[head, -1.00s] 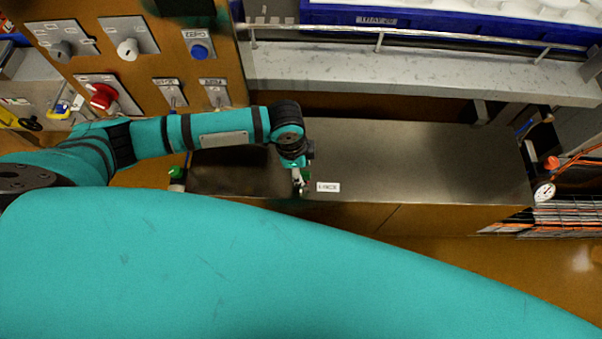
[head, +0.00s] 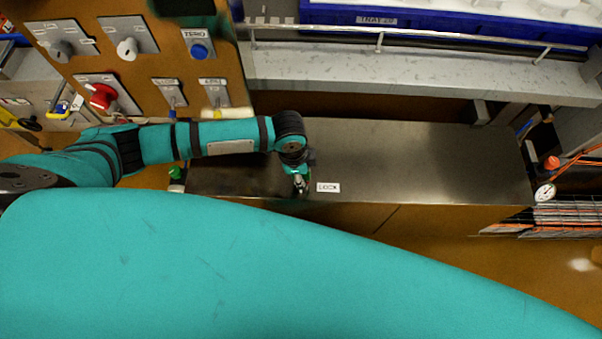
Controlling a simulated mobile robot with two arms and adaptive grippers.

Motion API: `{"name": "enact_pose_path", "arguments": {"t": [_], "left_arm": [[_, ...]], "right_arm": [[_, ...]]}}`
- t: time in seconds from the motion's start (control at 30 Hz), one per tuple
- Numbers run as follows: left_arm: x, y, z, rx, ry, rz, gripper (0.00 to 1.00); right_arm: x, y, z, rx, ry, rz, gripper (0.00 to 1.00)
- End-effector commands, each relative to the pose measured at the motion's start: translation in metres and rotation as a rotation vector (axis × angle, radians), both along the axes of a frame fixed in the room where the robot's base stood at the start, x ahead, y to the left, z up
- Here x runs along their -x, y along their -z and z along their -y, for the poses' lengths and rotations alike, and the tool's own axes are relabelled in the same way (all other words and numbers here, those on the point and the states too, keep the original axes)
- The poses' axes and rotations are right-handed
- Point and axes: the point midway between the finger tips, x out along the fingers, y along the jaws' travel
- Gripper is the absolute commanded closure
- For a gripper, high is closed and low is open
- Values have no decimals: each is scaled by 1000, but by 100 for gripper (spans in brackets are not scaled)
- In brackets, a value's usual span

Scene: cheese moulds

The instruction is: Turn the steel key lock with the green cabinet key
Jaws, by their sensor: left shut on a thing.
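My left gripper (head: 301,188) points down at the front edge of the steel worktop, just left of a white label reading LOCK (head: 328,187). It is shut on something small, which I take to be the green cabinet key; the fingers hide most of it. The steel lock is not clearly visible, being at or under the fingertips beside the label. I cannot tell whether the key is in the lock or how it is turned. My right gripper is not in view.
A wooden panel with a red knob (head: 103,97), a blue ZERO button (head: 199,51) and several switches stands at the upper left. A metal rail (head: 420,37) runs along the back shelf. The steel worktop (head: 430,160) right of the label is clear. A round gauge (head: 544,192) hangs at right.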

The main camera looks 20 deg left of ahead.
Motion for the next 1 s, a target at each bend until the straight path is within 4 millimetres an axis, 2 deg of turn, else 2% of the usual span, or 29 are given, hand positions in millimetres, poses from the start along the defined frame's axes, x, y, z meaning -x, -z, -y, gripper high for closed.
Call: {"name": "enact_pose_path", "arguments": {"t": [0.27, 1.0], "left_arm": [[0, -2, 0, 0, -31, -1, 100], [1, -2, 1, 0, -357, -3, 100]], "right_arm": [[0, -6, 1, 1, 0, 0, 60], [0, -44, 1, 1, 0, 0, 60]]}}
